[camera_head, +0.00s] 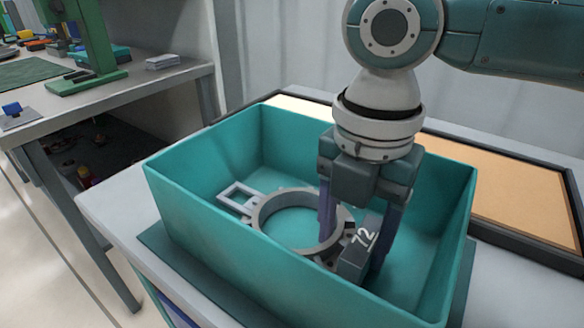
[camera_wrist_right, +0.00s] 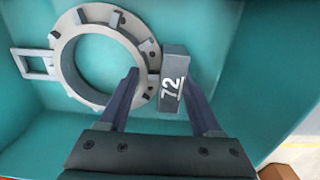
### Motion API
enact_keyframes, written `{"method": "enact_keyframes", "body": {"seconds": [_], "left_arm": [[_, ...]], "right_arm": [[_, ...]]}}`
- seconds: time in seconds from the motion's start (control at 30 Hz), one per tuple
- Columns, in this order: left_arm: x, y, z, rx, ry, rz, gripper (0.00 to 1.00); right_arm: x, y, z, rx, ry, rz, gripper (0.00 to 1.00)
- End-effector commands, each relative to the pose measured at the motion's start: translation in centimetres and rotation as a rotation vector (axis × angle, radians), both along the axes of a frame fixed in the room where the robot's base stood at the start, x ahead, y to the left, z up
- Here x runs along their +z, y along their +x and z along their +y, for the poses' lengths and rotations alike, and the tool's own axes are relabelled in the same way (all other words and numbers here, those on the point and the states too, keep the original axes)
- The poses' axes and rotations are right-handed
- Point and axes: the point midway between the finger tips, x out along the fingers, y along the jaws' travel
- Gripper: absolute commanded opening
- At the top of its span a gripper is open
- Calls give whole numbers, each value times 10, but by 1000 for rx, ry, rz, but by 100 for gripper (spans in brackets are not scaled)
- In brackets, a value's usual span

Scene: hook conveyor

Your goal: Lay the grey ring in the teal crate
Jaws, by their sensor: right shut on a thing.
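The grey ring (camera_head: 266,207) is inside the teal crate (camera_head: 200,225), within its walls. It has a square open loop on one side and a dark block marked 72 on the other. My right gripper (camera_head: 352,258) reaches down into the crate and is shut on the 72 block of the ring. In the right wrist view the ring (camera_wrist_right: 66,65) lies left of the fingers (camera_wrist_right: 162,80), with the block between them. I cannot tell whether the ring touches the crate floor. My left gripper is not in view.
The crate stands on a dark mat (camera_head: 153,240) on a pale table. A black-framed tan board (camera_head: 500,180) lies behind it. Another bench (camera_head: 150,85) at the left carries a green stand (camera_head: 97,40) and small parts. The crate's walls surround my right fingers.

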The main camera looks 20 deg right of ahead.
Motion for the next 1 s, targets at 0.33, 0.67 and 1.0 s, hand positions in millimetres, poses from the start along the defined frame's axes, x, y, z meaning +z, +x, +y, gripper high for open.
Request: {"method": "enact_keyframes", "body": {"seconds": [0.33, 0.67, 1.0], "left_arm": [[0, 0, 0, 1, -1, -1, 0], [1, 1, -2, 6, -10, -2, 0], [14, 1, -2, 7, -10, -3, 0]], "right_arm": [[-2, 0, 0, 0, 0, 0, 91], [1, 0, 0, 0, 0, -1, 95], [66, 1, 0, 0, 2, -5, 95]]}}
